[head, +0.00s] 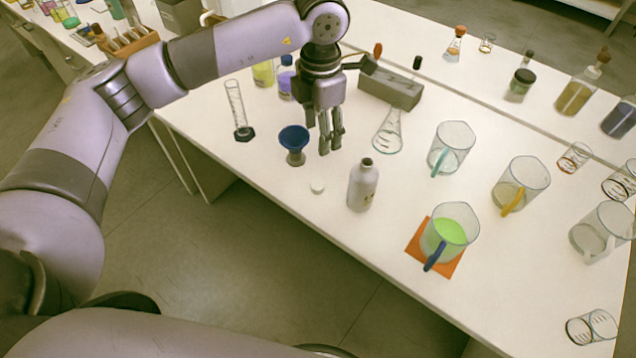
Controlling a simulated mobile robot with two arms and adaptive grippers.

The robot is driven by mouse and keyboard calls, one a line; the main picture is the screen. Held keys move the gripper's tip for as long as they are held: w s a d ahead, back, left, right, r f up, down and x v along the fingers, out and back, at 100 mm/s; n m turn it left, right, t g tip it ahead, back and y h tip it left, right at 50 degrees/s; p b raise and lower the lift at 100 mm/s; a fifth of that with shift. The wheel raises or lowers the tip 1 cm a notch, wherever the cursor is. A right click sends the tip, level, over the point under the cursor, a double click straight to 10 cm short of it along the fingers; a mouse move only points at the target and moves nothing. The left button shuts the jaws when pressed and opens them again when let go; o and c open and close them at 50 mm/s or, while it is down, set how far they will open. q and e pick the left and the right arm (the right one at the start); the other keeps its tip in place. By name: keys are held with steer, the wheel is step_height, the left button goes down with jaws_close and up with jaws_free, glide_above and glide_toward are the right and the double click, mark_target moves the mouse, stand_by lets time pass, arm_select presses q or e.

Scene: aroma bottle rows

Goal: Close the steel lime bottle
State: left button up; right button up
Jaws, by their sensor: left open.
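The steel bottle (361,190) stands upright on the white table (270,200) near its front edge, a pale grey bottle with a narrow neck and a dark, uncovered mouth. A small white round cap (317,187) lies on the table to the left of the bottle, apart from it. My left gripper (331,148) is open and empty, fingers pointing down. In the picture it is above the cap and up and left of the bottle, touching neither. My right gripper is not in view.
A blue funnel-shaped cup (293,139) stands left of my left gripper, with a graduated cylinder (238,112) beyond. A conical flask (388,133) and a grey block (390,90) are behind. A jug with green liquid (446,236) stands on an orange mat (418,250) to the right, near more jugs.

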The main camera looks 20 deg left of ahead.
arm_select(q)
steer(key=f, duration=0.1)
steer(key=p, duration=0.2)
glide_above(319, 183)
step_height(319, 183, down, 11)
steer(key=shift+s+d+r, duration=0.1)
steer(key=shift+s+r, duration=0.05)
steer(key=shift+f, duration=0.25)
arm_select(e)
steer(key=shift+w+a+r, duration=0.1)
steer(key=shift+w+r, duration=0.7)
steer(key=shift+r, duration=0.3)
arm_select(q)
steer(key=shift+f, duration=0.1)
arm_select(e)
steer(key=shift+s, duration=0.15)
arm_select(q)
step_height(319, 183, down, 4)
steer(key=shift+f+p, duration=0.1)
steer(key=shift+p, duration=0.6)
steer(key=shift+f, duration=0.45)
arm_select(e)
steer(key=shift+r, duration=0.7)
arm_select(q)
steer(key=shift+c, duration=0.3)
